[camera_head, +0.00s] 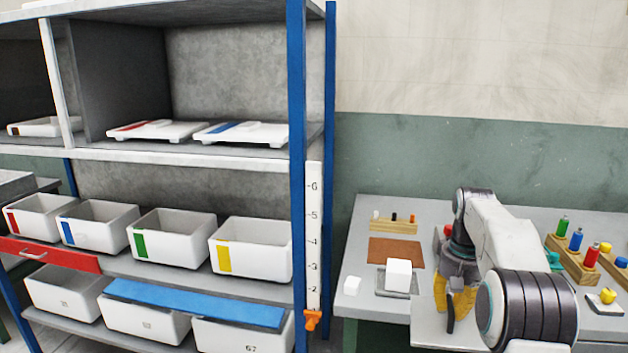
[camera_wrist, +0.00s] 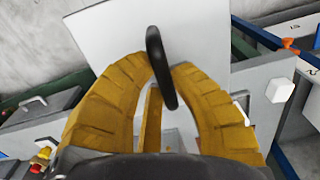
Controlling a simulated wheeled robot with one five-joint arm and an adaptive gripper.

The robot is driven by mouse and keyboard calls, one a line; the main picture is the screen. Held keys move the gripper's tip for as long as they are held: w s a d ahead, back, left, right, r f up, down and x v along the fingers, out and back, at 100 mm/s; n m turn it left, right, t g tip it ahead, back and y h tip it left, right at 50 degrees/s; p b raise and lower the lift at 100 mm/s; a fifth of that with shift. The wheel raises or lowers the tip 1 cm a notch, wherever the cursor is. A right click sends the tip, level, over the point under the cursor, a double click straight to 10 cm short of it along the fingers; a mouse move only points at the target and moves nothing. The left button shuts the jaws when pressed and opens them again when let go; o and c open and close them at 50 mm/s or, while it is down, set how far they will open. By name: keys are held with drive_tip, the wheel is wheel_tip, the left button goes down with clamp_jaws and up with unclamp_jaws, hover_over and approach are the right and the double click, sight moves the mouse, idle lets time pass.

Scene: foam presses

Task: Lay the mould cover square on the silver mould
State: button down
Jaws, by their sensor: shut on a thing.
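A pale grey plate with a black upright handle, which looks like the mould cover (camera_head: 425,322), is at the table's front edge. It also shows in the wrist view (camera_wrist: 110,35). My gripper (camera_head: 453,303) has its yellow fingers closed around the black handle; it also shows in the wrist view (camera_wrist: 160,85). I cannot tell whether the plate hangs clear or touches the table. A shallow silver-grey tray, apparently the silver mould (camera_head: 412,292), is on the table left of my gripper. A white block (camera_head: 399,273) sits on it. My arm hides the plate's right side.
A small white block (camera_head: 352,285) lies at the table's left corner. Behind the mould are a brown mat (camera_head: 397,252) and a wooden peg rack (camera_head: 393,227). Coloured bottles stand in a wooden holder (camera_head: 573,262) at right. A blue-posted shelf (camera_head: 296,150) rises to the left.

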sight(450, 296)
drive_tip(key=shift+w+d, duration=0.2)
drive_tip(key=shift+w, duration=0.55)
drive_tip(key=shift+w+d, duration=0.15)
drive_tip(key=shift+w, duration=0.55)
drive_tip(key=shift+w+d+f, duration=0.15)
drive_tip(key=shift+w+f, duration=0.15)
drive_tip(key=shift+w, duration=0.25)
drive_tip(key=shift+w+d+f, duration=0.1)
drive_tip(key=shift+w+f, duration=0.15)
drive_tip(key=shift+f, duration=0.4)
drive_tip(key=shift+w+f, duration=0.25)
drive_tip(key=shift+f, duration=0.35)
drive_tip(key=shift+s+f, duration=0.1)
drive_tip(key=shift+f, duration=1.25)
drive_tip(key=s+a+f+n+p, duration=0.2)
drive_tip(key=s+a+f+n, duration=0.1)
drive_tip(key=s+a+f, duration=0.7)
drive_tip(key=shift+a+f+p, duration=0.35)
drive_tip(key=shift+a+f, duration=0.5)
drive_tip(key=shift+a, duration=0.55)
